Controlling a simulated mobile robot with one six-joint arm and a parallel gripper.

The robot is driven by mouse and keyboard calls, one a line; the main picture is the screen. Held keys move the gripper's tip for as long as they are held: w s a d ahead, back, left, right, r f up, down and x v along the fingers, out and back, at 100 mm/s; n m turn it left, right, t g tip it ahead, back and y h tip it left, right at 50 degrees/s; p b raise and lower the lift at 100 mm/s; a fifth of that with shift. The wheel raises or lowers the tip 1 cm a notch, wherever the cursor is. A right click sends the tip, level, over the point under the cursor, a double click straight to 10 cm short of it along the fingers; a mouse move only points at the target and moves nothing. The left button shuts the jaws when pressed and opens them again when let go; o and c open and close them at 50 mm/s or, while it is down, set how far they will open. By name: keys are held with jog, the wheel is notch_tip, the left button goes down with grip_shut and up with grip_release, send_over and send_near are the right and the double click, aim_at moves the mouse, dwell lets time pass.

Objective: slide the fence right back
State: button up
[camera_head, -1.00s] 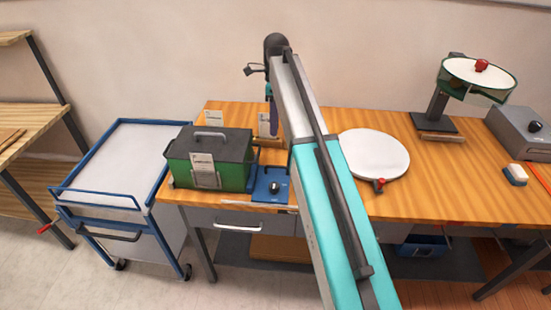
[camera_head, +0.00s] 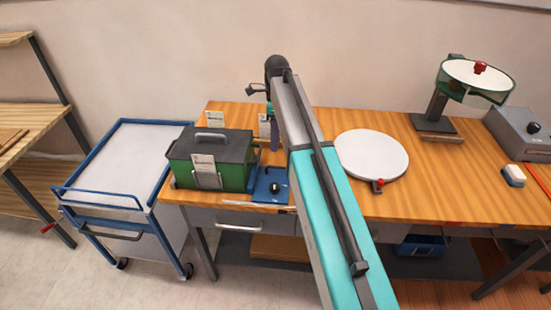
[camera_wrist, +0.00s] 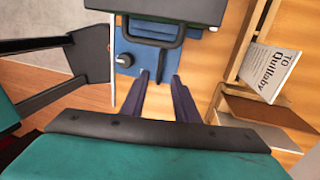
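A blue plate (camera_head: 270,192) with a dark knob (camera_head: 275,187) lies on the bench beside a green box with a dark lid (camera_head: 212,145). In the wrist view the blue plate (camera_wrist: 137,62) shows ahead of the fingers, with its knob (camera_wrist: 124,60) to their left. A dark U-shaped bar (camera_wrist: 150,43) stands out from the box side over the plate. I cannot tell for sure which part is the fence.
A wooden rack with a card (camera_wrist: 268,73) stands right of the fingers in the wrist view. A white round turntable (camera_head: 371,155) is right of my arm. A blue-framed trolley (camera_head: 120,165) stands left of the bench (camera_head: 450,190).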

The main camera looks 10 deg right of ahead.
jog(key=p, duration=0.2)
send_over(270, 176)
jog(key=w+d, duration=0.1)
jog(key=d, duration=0.1)
jog(key=shift+w+f, duration=0.1)
jog(key=shift+f, duration=4)
grip_shut()
